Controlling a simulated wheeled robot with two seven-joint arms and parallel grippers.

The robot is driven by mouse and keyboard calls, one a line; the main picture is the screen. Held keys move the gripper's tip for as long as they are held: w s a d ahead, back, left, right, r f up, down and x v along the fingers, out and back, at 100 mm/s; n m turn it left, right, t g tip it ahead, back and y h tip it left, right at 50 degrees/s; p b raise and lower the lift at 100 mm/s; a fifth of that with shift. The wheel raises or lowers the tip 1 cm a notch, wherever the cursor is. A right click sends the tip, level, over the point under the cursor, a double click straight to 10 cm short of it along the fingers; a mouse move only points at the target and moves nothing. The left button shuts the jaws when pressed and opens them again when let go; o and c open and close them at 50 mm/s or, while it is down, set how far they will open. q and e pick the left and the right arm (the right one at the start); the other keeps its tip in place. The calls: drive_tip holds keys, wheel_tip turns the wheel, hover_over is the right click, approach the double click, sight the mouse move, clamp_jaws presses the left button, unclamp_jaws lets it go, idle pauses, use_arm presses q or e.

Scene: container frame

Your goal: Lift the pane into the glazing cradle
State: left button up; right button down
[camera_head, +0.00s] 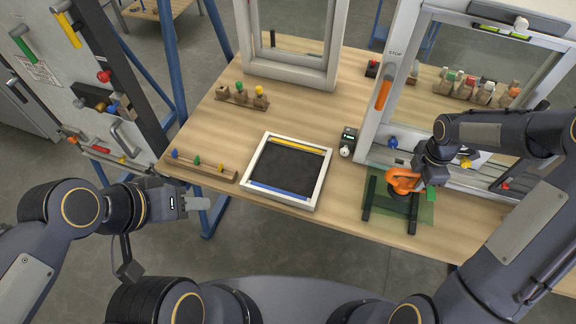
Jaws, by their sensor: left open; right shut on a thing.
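A greenish see-through pane (424,212) lies on two black rails (368,199) at the right front of the table. An orange-handled lifter (402,178) sits over the pane; whether its dark base touches the glass I cannot tell. My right gripper (416,181) is shut on the orange handle, and my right arm hides part of the pane's surroundings. A white square frame with a dark inside (322,181), apparently the glazing cradle, lies left of the pane. It has a yellow strip at the back and a blue strip at the front. My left gripper (199,204) is open and empty, off the table's front left edge.
A peg rack (207,170) lies left of the cradle. A tall white window frame (372,135) stands behind the pane, another white frame (290,75) at the back.

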drive_tip(key=shift+a+r, duration=0.1)
drive_tip(key=shift+w+a, duration=0.15)
drive_tip(key=shift+a, duration=0.2)
drive_tip(key=w+a+b, duration=0.1)
drive_tip(key=w+a, duration=0.2)
drive_tip(key=a, duration=0.7)
drive_tip(key=w+a, duration=0.3)
drive_tip(key=a, duration=0.8)
drive_tip(key=w+a+m+b, duration=0.1)
drive_tip(key=w+a, duration=0.2)
drive_tip(key=a, duration=0.8)
drive_tip(key=shift+b, duration=0.3)
idle(0.6)
drive_tip(key=shift+f+b, duration=2.3)
drive_tip(key=shift+f, duration=0.6)
idle(0.6)
